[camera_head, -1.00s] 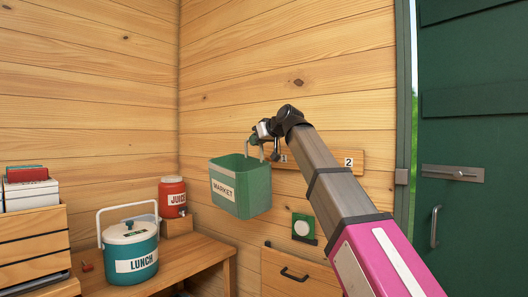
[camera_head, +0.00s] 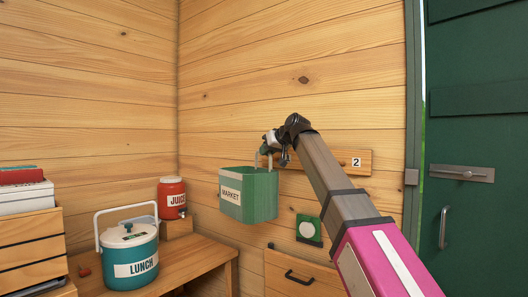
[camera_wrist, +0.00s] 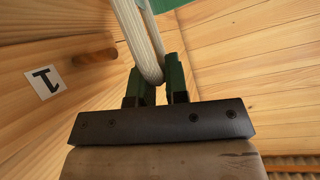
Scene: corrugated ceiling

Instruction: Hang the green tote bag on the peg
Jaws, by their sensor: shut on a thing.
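The green tote bag (camera_head: 258,196) with a MARKET label hangs upright below my gripper (camera_head: 269,142), in front of the wooden wall. Its pale handle loop (camera_wrist: 138,35) runs between the two green fingers of my gripper (camera_wrist: 159,75) in the wrist view, and they are shut on it. A dark peg (camera_wrist: 95,57) beside the number 1 label (camera_wrist: 44,82) stands to the left of the handle, apart from it. In the head view my arm and gripper hide that peg. The peg rail (camera_head: 338,157) shows its right part, with a second peg by the number 2 label.
A teal LUNCH cooler (camera_head: 130,252) and a red JUICE jug (camera_head: 172,197) stand at the left, by a wooden bench (camera_head: 205,262). A crate (camera_head: 28,245) is at far left. A green panel with a round white button (camera_head: 307,229) is below the rail. A dark green door (camera_head: 475,120) is at right.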

